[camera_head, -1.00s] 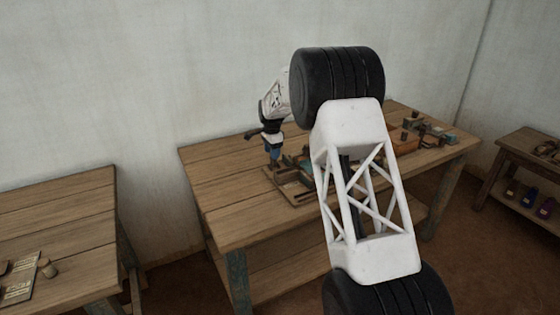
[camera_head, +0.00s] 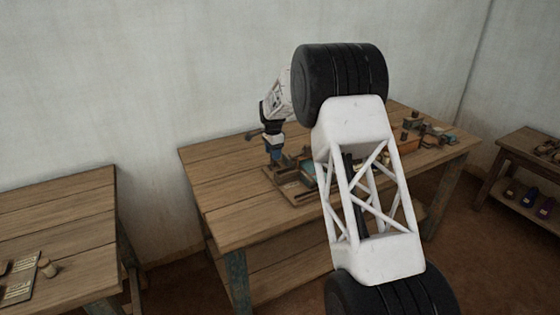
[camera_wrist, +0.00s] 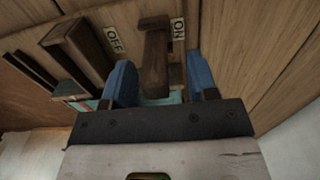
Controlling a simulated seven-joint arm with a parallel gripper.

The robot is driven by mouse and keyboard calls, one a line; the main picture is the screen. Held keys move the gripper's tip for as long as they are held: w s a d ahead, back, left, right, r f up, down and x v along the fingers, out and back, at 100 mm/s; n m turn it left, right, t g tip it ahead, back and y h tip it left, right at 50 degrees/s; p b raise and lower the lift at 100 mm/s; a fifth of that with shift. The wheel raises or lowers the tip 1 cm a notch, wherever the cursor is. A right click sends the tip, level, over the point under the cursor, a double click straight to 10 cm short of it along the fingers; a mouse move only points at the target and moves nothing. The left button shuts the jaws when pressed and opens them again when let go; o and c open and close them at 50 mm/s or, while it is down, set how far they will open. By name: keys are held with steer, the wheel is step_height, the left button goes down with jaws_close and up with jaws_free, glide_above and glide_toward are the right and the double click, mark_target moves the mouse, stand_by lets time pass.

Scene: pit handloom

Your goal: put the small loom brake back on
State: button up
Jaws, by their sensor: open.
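The small brake shows in the wrist view as a dark brown wooden lever (camera_wrist: 156,52), with its broad head toward the top. It lies between an OFF label and an ON label, closer to ON. My gripper (camera_wrist: 161,84) is open, with one blue finger on each side of the lever's lower part. I cannot tell whether either finger touches it. In the head view my gripper (camera_head: 276,157) is low over the wooden base board (camera_head: 303,195) on the middle table; the lever cannot be made out there.
The OFF label (camera_wrist: 114,40) and ON label (camera_wrist: 179,28) are on the wood. A dark wooden block (camera_wrist: 76,47) stands left of the lever. The middle table (camera_head: 235,212) has several small items at its right end; its front left is clear. A second table (camera_head: 60,215) stands left.

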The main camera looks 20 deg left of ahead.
steer(key=shift+r, duration=0.15)
steer(key=shift+r, duration=3.1)
